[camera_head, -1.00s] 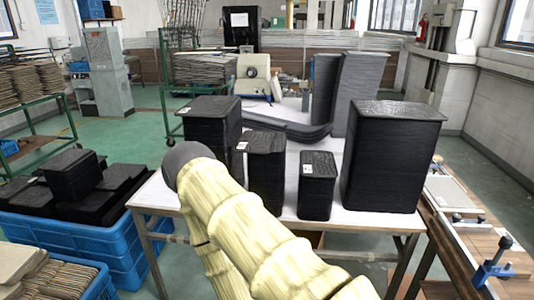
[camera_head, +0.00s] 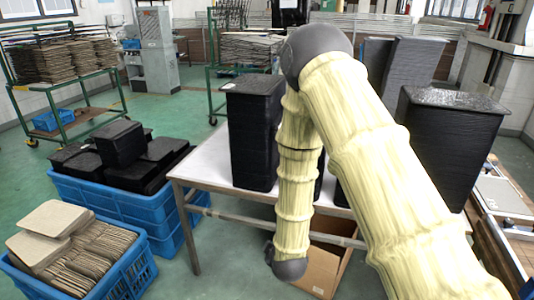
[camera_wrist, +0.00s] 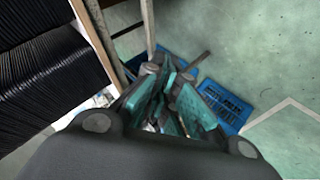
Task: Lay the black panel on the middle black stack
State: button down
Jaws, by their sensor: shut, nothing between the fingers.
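My gripper (camera_wrist: 168,100) shows in the wrist view with its teal fingers shut and nothing between them, above the floor beside the table. The head view does not show its fingers. A tall black stack (camera_head: 254,135) stands on the left of the table, and a larger one (camera_head: 450,145) on the right. The middle stacks are mostly hidden behind my arm; only a dark sliver (camera_head: 319,180) shows. Black panels (camera_head: 121,144) lie piled in the blue crate (camera_head: 135,205) at the left. No black panel is in my gripper. Ridged black stacks (camera_wrist: 45,80) fill the wrist view's left.
The white table (camera_head: 212,165) has a bare left end. A blue crate of brown panels (camera_head: 125,280) stands at front left. A cardboard box (camera_head: 325,268) sits below the table. Another blue crate (camera_wrist: 226,106) shows in the wrist view. Green floor is open behind.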

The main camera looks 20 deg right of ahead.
jog(key=w+r+n+t+h, duration=0.1)
jog(key=w+r+n+t, duration=0.15)
jog(key=w+r, duration=0.55)
jog(key=w+r+n+t, duration=0.2)
jog(key=w+r+t, duration=0.15)
jog(key=r, duration=0.85)
jog(key=w+r+n+t+h, duration=0.1)
jog(key=w+r+n+t, duration=0.1)
jog(key=w+r, duration=0.6)
jog(key=w, duration=0.2)
jog(key=w+d+r+p, duration=0.1)
jog(key=w, duration=0.1)
jog(key=w+r, duration=0.1)
jog(key=w, duration=0.1)
jog(key=shift+w+d, duration=0.35)
jog(key=shift+w, duration=0.05)
jog(key=shift+w+d+p, duration=0.1)
jog(key=shift+d+p, duration=0.15)
jog(key=shift+p, duration=0.05)
jog(key=shift+s+d+p, duration=0.3)
jog(key=shift+s+d, duration=0.2)
jog(key=shift+d, duration=0.25)
jog(key=shift+s+d+p, duration=0.25)
jog(key=shift+s+d, duration=0.25)
jog(key=shift+d, duration=0.25)
jog(key=shift+f, duration=0.1)
